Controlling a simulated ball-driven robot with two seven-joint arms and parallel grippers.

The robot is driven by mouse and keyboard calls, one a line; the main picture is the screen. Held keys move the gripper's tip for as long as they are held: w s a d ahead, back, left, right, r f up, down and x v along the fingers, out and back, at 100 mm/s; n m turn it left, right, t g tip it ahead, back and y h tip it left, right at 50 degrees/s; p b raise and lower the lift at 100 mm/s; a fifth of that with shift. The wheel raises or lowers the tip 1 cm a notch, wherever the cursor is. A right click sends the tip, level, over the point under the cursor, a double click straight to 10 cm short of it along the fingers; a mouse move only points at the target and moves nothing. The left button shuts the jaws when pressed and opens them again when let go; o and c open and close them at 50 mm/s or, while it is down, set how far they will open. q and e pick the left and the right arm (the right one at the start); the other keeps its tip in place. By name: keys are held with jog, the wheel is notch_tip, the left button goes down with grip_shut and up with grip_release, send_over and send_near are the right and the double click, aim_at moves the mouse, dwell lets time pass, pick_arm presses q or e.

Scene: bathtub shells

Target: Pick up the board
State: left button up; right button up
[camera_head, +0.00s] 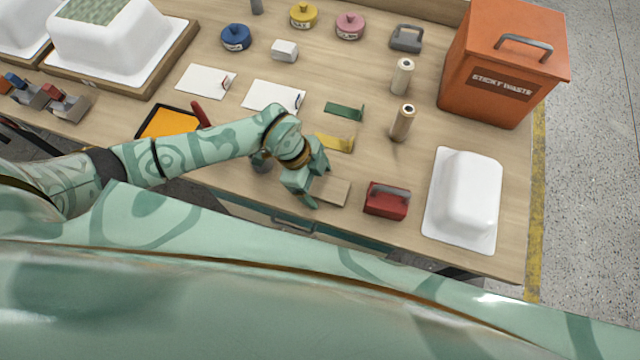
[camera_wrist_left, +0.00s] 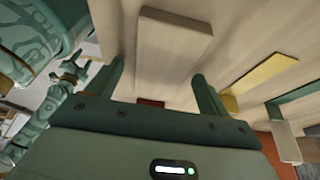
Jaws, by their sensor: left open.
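The board (camera_head: 334,191) is a small, flat, pale wooden piece lying on the workbench near its front edge. In the left wrist view the board (camera_wrist_left: 174,42) lies ahead of the fingers, toward the top middle. My left gripper (camera_head: 311,182) is just left of the board and over its left end in the head view.
A red block with a grey handle (camera_head: 386,200) stands just right of the board. Yellow (camera_head: 336,142) and green (camera_head: 345,111) pieces lie behind it. A white tub shell (camera_head: 466,200) and an orange waste bin (camera_head: 502,62) are at the right. Two rolls stand between.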

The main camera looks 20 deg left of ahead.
pick_arm(q)
jog(key=c, duration=1.1)
jog(key=shift+r, duration=0.1)
